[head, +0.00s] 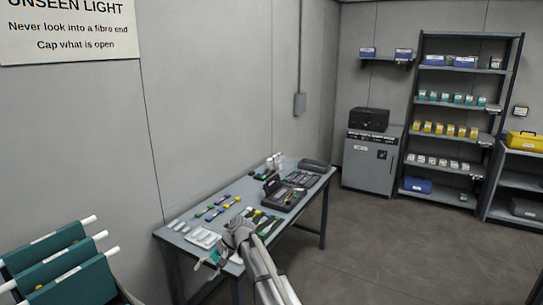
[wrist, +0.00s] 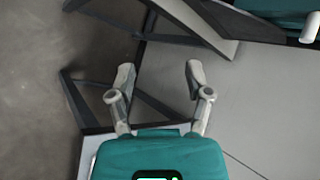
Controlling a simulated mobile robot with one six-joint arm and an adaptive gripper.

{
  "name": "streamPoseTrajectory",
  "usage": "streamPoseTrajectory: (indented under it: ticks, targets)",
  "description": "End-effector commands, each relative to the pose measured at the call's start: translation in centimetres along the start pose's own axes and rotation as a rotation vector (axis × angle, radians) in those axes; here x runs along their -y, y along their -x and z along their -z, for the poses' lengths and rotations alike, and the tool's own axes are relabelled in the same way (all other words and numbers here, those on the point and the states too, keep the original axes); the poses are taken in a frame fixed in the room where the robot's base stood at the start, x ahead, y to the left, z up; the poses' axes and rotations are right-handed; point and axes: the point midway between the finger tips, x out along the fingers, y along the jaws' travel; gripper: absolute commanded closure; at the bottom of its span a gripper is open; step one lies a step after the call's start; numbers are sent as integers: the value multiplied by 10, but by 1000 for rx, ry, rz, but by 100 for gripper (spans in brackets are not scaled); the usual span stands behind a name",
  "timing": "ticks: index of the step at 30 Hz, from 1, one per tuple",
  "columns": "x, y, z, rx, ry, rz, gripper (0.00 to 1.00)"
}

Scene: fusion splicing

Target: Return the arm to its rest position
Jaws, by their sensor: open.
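My arm (head: 262,268) reaches in from the bottom of the head view to the near end of the workbench. My gripper (head: 211,262) is small there, by the bench's near edge. In the wrist view my gripper (wrist: 160,78) is open, with its two grey fingers spread apart and nothing between them. Bare floor and dark metal legs show beyond the fingers. I cannot tell from these frames how far the gripper is from the bench edge.
The workbench (head: 172,232) stands along the left wall, holding an open case (head: 283,196), a white tray (head: 203,238) and several small tools. A rack with teal panels (head: 62,270) stands at the lower left. Grey floor (head: 400,250) is free on the right, before the shelves (head: 458,127).

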Motion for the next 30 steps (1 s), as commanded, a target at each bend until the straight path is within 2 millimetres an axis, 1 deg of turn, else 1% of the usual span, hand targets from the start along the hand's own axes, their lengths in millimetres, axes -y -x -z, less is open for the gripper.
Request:
streamPoseTrajectory:
  ticks: [1,2,3,5,6,8,9,11,12,14,15,18,21,24,27,30]
  targets:
    - [-28,12,-17,-35,-2,-38,35]
    - [-42,18,-22,-53,-2,-62,35]
    - [-60,27,-29,-77,-1,-96,35]
    - [-88,40,-40,-111,-2,-147,35]
    - [-106,48,-49,-132,-2,-181,35]
    - [-132,60,-62,-162,-4,-234,35]
    - [-150,68,-72,-181,-6,-270,35]
    - [-175,80,-87,-207,-9,-325,35]
    - [-192,88,-98,-223,-13,-361,35]
    - [-216,100,-115,-245,-18,-418,35]
    - [-232,108,-127,-258,-20,-456,35]
    - [-268,126,-157,-283,-31,-547,35]
    - [-295,140,-182,-298,-41,-624,35]
    - [-314,150,-200,-305,-48,-681,35]
    - [-326,158,-210,-311,-60,-712,35]
    - [-330,160,-213,-312,-62,-726,35]
